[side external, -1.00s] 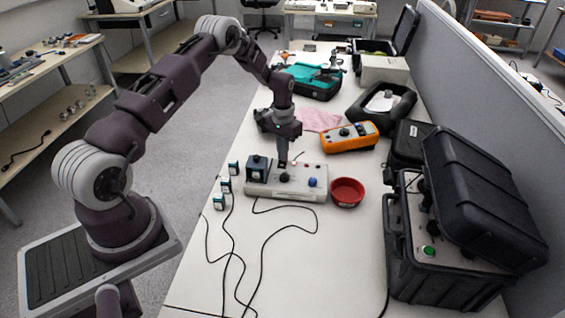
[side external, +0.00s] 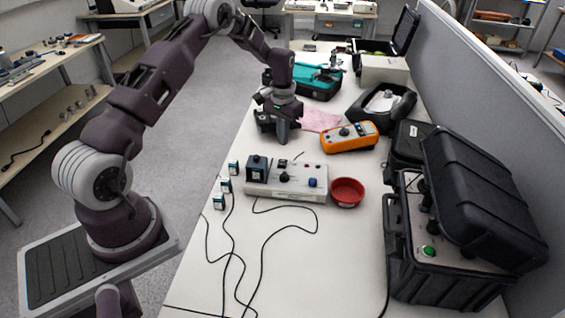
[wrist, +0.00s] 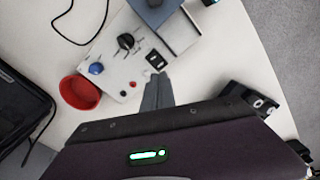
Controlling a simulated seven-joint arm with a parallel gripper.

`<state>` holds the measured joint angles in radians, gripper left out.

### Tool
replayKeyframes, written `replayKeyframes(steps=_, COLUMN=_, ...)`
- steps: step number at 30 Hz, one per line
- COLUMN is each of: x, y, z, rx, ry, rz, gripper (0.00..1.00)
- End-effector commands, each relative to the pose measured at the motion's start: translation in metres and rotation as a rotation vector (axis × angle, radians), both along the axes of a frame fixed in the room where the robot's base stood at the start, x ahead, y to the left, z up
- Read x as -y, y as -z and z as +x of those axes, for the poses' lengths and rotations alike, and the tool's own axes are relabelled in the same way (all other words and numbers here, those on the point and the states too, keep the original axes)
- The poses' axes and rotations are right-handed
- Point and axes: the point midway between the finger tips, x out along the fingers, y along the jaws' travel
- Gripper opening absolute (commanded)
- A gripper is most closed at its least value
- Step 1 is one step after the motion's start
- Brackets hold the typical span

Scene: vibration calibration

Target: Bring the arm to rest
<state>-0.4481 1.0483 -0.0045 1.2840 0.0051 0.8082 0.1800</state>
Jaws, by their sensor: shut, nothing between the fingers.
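My gripper (side external: 282,138) hangs above the white table (side external: 345,245), behind the light control box (side external: 287,196) in the side view, apart from it. Its fingers are shut and empty. In the wrist view the shut fingers of my gripper (wrist: 157,92) point toward the box's black rocker switch (wrist: 156,61). The control box (wrist: 118,70) carries a black knob, a blue knob (wrist: 96,68) and a dark blue block (wrist: 155,9). In the side view the dark block (side external: 257,169) sits at the box's left end.
A red bowl (side external: 346,191) stands right of the box. An orange multimeter (side external: 349,136), a pink cloth (side external: 320,118) and a teal case (side external: 315,81) lie farther back. A large open black case (side external: 450,255) stands at right. Several small cubes and loose cables lie at front left.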

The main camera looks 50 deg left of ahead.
Motion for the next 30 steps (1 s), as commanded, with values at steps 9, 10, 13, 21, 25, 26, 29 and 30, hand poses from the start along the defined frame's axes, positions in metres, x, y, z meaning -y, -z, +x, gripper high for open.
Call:
replayKeyframes(steps=9, x=0.000, y=-0.004, z=0.000, rx=-0.001, ry=0.000, rz=0.000, gripper=0.00)
replayKeyframes(steps=10, x=0.001, y=-0.006, z=0.000, rx=0.001, ry=0.002, rz=0.000, gripper=0.00)
replayKeyframes(steps=13, x=0.015, y=-0.043, z=0.001, rx=0.030, ry=0.018, rz=0.013, gripper=0.00)
replayKeyframes(steps=21, x=0.128, y=-0.242, z=-0.089, rx=0.218, ry=0.125, rz=0.070, gripper=0.00)
replayKeyframes(steps=25, x=0.176, y=-0.291, z=-0.176, rx=0.321, ry=0.177, rz=0.079, gripper=0.00)
replayKeyframes(steps=26, x=0.185, y=-0.296, z=-0.196, rx=0.343, ry=0.188, rz=0.079, gripper=0.00)
replayKeyframes(steps=29, x=0.205, y=-0.298, z=-0.258, rx=0.409, ry=0.221, rz=0.076, gripper=0.00)
replayKeyframes(steps=30, x=0.210, y=-0.296, z=-0.277, rx=0.432, ry=0.231, rz=0.074, gripper=0.00)
